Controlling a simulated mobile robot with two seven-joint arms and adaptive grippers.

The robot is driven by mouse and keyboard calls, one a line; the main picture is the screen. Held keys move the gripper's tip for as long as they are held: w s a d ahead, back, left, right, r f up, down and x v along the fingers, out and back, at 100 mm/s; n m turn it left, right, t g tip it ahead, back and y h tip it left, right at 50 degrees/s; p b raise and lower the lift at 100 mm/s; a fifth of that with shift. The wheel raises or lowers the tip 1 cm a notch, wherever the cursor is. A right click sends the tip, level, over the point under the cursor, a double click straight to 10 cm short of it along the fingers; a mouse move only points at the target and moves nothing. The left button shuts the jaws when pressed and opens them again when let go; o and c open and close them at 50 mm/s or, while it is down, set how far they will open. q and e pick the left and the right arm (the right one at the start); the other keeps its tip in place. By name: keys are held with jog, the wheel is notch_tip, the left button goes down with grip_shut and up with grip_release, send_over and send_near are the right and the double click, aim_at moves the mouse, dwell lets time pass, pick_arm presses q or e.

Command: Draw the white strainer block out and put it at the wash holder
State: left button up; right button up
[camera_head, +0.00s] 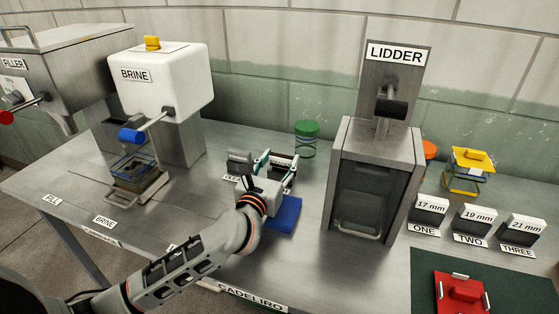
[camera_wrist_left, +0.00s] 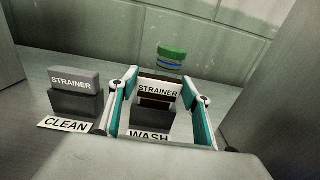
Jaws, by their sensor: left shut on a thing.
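My left gripper (camera_head: 274,168) is shut on a block with a white STRAINER face and a dark brown top (camera_wrist_left: 157,90). In the left wrist view its two teal-padded fingers (camera_wrist_left: 160,80) stand on either side of the block. The block is upright at the dark grey wash holder (camera_wrist_left: 152,120), behind the WASH label (camera_wrist_left: 148,135). I cannot tell whether it is fully seated or slightly above. A grey strainer block (camera_wrist_left: 75,78) stands in the clean holder (camera_wrist_left: 77,104) to the left; it also shows in the head view (camera_head: 240,157). My right gripper is out of view.
A green-lidded jar (camera_head: 307,140) stands behind the holders. The lidder (camera_head: 375,190) rises to the right and the brine machine (camera_head: 160,85) to the left.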

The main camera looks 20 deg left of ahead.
pick_arm(q)
jog(key=shift+f+b, duration=0.4)
jog(key=shift+f, duration=0.25)
jog(key=o, duration=1.2)
jog(key=shift+r, duration=0.1)
jog(key=s, duration=1.2)
jog(key=shift+a, duration=0.25)
